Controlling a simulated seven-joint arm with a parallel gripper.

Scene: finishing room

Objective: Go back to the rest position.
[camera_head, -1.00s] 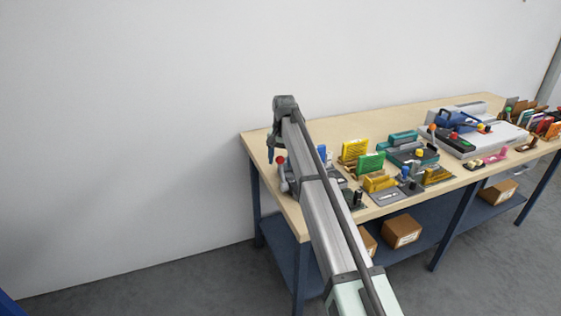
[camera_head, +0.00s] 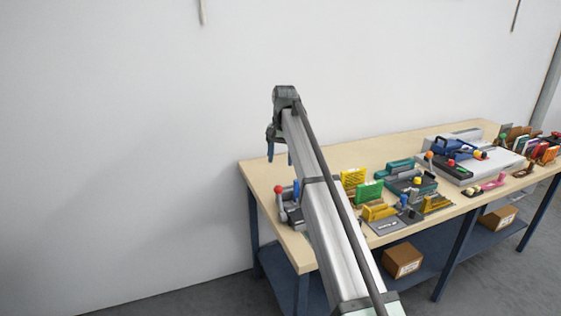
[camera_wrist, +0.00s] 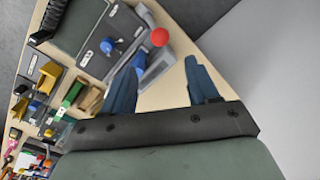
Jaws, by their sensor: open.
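My gripper (camera_head: 280,153) hangs from the end of my arm above the left end of the workbench (camera_head: 262,180). Its two blue fingers stand apart with nothing between them. The fingers also show in the wrist view (camera_wrist: 163,90), over the bench top, apart from each other. A grey device with a red ball knob (camera_head: 279,189) stands on the bench below and just right of the gripper. The same red knob (camera_wrist: 160,37) shows in the wrist view beyond the fingers. My arm hides part of the bench behind it.
Yellow (camera_head: 353,178) and green (camera_head: 369,192) racks, a teal machine (camera_head: 402,170) and a white-topped machine with a blue part (camera_head: 455,149) stand to the right. Cardboard boxes (camera_head: 403,260) sit on the lower shelf. The wall behind and the room left of the bench are clear.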

